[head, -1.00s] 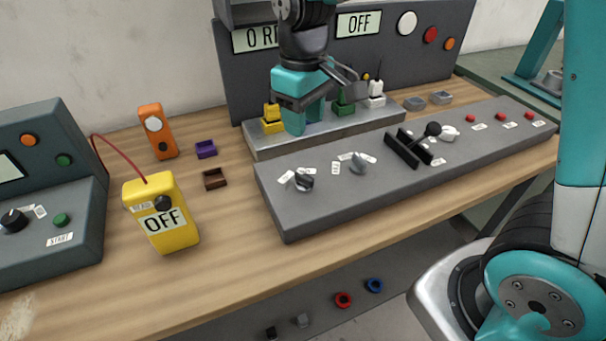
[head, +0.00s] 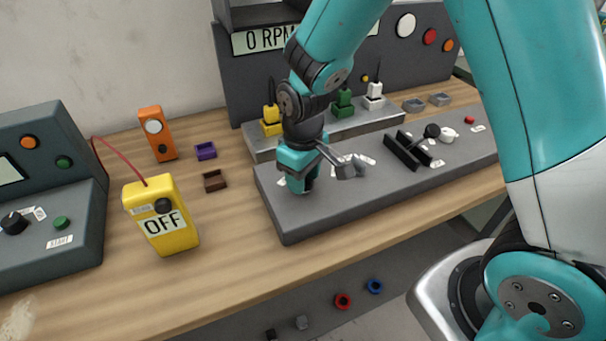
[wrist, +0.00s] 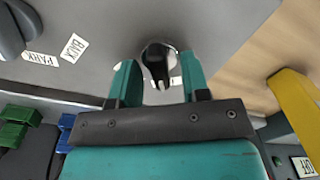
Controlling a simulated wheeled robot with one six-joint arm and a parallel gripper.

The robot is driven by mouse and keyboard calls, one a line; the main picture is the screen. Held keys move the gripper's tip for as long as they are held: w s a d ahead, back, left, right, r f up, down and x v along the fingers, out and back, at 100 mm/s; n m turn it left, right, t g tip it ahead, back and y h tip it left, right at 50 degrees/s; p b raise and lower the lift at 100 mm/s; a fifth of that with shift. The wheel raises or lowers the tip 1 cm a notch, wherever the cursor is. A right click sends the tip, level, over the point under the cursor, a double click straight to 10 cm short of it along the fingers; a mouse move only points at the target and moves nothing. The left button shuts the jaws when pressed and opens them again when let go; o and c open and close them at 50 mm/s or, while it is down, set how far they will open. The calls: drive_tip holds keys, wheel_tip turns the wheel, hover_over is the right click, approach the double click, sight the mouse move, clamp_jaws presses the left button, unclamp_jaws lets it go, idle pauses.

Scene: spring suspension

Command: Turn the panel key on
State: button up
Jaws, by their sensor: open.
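The panel key (wrist: 158,68) shows in the wrist view as a dark grip standing on a round chrome base on the grey console. It lies between and just beyond the two teal fingertips of my gripper (wrist: 160,84). The fingers are apart, one on each side, and I cannot tell whether they touch the key. In the head view my gripper (head: 303,184) is low over the left end of the console (head: 292,218) and hides the key.
A dark selector knob (wrist: 10,30) stands beside the PARK and BACK labels. A black lever (head: 431,131) in its slotted guide stands further right on the console. A yellow box reading OFF (head: 160,214) stands on the bench to the left. Colored plugs (head: 343,104) stand behind.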

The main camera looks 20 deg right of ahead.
clamp_jaws()
drive_tip(key=shift+m, duration=0.4)
drive_tip(key=m+p, duration=0.1)
drive_tip(key=m, duration=0.4)
drive_tip(key=shift+r+m, duration=0.15)
drive_tip(key=shift+m, duration=0.15)
drive_tip(key=m+p, duration=0.1)
drive_tip(key=m, duration=0.4)
drive_tip(key=shift+d, duration=0.1)
drive_tip(key=shift+w+m, duration=0.1)
drive_tip(key=shift+m, duration=0.3)
unclamp_jaws()
